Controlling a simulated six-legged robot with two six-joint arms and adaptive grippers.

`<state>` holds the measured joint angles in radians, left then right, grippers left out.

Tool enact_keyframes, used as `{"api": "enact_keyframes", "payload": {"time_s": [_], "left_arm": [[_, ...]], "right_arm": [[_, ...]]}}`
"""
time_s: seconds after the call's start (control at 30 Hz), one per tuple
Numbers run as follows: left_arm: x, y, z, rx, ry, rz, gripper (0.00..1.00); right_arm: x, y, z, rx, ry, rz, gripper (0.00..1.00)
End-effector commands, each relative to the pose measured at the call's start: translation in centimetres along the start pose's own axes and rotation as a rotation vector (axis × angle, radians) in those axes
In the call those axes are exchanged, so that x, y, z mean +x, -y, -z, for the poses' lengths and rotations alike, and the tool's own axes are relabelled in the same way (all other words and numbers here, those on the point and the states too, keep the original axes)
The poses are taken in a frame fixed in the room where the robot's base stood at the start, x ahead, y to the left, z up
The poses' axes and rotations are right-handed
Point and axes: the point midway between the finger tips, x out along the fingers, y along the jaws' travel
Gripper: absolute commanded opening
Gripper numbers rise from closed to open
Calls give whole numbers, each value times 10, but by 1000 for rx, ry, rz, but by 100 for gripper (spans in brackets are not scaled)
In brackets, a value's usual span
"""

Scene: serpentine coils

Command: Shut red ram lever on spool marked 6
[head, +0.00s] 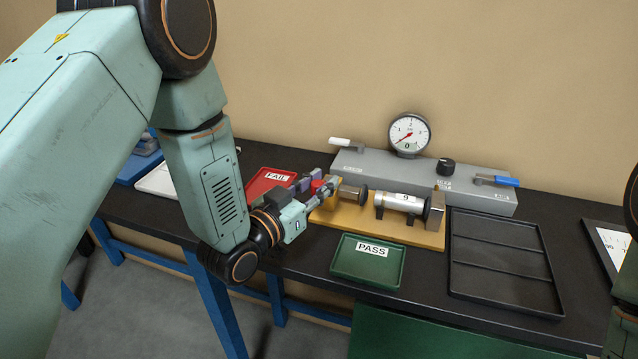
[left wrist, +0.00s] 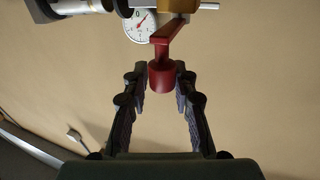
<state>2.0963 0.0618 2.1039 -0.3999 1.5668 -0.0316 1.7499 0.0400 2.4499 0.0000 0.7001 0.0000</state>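The white spool (head: 402,202) lies on its side in the yellow fixture (head: 390,232); its digit looks like a 9 or an upturned 6. A dark ram disc (head: 361,195) faces its left end, with a small gap seeming to remain. The red ram lever (head: 317,184) is at the fixture's left end, partly hidden by my left gripper (head: 324,187). In the left wrist view, the lever's red knob (left wrist: 162,76) sits between the tips of my left gripper (left wrist: 160,66). The fingers are spread, with contact unclear. My right gripper is out of view.
Behind stands a grey manifold (head: 345,163) with a dial gauge (head: 409,134), white lever (head: 340,142) and blue lever (head: 497,181). A red FAIL tray (head: 262,190) is left, a green PASS tray (head: 350,268) in front, an empty black tray (head: 500,279) right.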

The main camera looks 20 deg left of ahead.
Motion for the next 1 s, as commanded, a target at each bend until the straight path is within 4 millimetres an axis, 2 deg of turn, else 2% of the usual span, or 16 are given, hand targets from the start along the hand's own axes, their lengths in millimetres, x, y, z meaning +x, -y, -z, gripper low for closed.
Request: {"api": "enact_keyframes", "payload": {"time_s": [0.03,0.27,1.0], "left_arm": [[0,0,0,0,0,-1,19],[0,0,0,0,1,0,0],[-1,0,-1,-1,3,-32,0]], "right_arm": [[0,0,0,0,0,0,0],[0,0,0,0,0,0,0],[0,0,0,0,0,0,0]]}}
